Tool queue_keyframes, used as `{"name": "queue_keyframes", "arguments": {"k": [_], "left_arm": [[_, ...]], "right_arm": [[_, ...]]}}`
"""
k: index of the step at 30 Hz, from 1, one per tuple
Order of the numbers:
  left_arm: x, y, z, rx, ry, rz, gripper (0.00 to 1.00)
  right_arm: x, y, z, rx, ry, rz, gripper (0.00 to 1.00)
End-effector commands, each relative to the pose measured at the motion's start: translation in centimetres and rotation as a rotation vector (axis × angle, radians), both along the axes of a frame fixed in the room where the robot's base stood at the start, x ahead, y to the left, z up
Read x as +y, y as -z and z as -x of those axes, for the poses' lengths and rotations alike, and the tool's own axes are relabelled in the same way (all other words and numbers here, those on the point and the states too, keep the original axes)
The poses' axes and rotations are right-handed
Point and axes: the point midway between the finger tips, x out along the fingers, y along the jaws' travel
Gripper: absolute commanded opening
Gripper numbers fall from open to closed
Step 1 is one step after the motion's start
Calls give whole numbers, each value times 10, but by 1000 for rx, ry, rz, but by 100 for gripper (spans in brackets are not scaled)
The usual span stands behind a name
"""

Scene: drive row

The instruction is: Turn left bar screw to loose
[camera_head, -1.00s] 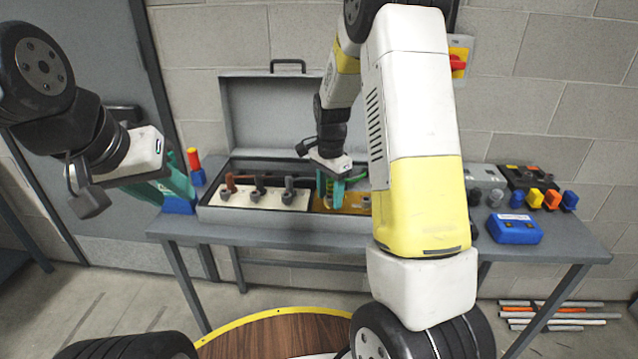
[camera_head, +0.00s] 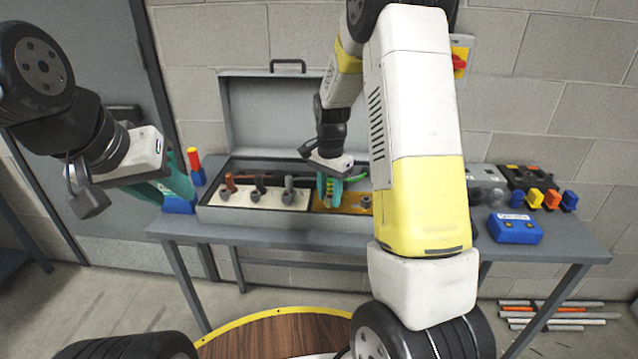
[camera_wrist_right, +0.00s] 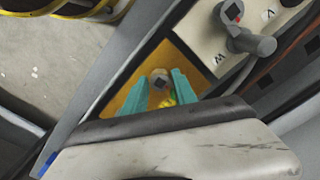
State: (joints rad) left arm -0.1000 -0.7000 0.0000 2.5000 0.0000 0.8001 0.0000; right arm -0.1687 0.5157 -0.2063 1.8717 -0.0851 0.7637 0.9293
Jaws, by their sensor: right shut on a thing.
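An orange-yellow plate (camera_head: 350,204) lies in the right part of the grey case on the bench. My right gripper (camera_head: 329,197) points down over its left part, its teal fingers close together around a small yellow-green piece (camera_wrist_right: 170,101). The fingers largely hide that piece, so I cannot tell whether it belongs to the left bar screw. A round grey screw head with a dark square centre (camera_wrist_right: 160,78) shows on the plate, at the fingertips in the right wrist view. Another screw (camera_head: 365,202) sits at the plate's right.
A white panel (camera_head: 282,201) with several grey levers lies left of the orange plate. The case lid (camera_head: 280,112) stands open behind. A blue box (camera_head: 515,229) and several coloured clips stand at the bench's right. My right arm hides the middle right.

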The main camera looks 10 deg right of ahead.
Motion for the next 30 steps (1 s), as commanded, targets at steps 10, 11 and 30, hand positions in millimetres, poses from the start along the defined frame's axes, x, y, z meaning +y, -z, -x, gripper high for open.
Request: {"name": "queue_keyframes", "arguments": {"k": [10,11,30], "left_arm": [[0,0,0,0,0,0,36],[0,0,0,0,0,0,36],[0,0,0,0,0,0,36]], "right_arm": [[0,-1,0,-1,-322,0,0],[0,-1,0,-1,-349,0,0],[0,-1,-1,-3,-943,0,0]]}}
